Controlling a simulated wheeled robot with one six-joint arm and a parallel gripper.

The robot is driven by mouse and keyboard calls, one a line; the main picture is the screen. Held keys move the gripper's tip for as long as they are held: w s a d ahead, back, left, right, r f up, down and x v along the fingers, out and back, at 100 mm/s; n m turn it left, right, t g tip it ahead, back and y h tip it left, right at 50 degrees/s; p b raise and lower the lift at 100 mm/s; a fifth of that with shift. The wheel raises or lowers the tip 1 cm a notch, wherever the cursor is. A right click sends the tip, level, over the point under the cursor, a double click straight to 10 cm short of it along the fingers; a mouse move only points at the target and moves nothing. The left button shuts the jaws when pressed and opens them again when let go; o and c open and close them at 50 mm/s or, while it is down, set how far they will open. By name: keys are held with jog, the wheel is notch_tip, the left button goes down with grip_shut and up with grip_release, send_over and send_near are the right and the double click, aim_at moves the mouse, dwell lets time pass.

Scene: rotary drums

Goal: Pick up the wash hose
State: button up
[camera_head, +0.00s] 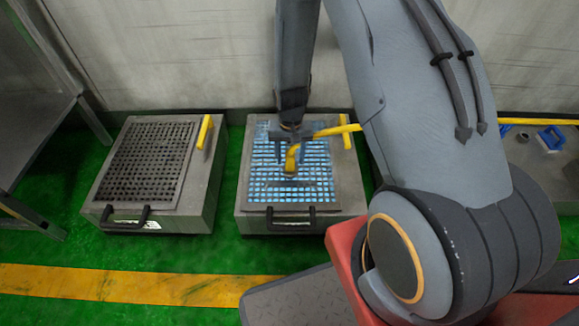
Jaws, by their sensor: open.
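The yellow wash hose (327,131) shows above the middle grated box, with a bent end (291,161) hanging down over the grate. It runs right and passes behind my arm. My gripper (287,142) points down over this box, right at the bend of the hose. The jaws are open. The hose passes close to or between the fingers; I cannot tell whether they touch it.
The middle box (243,190) has a blue-lit grate, a black front handle and a yellow bar. A similar box (212,185) with a dark grate stands to its left. A metal table (30,110) is at far left. A blue item (551,138) lies at right.

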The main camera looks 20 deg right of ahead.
notch_tip(320, 180, down, 3)
jog(key=shift+r+b, duration=0.2)
jog(key=shift+b, duration=0.1)
jog(key=shift+c, duration=0.2)
grip_shut()
jog(key=shift+r, duration=0.1)
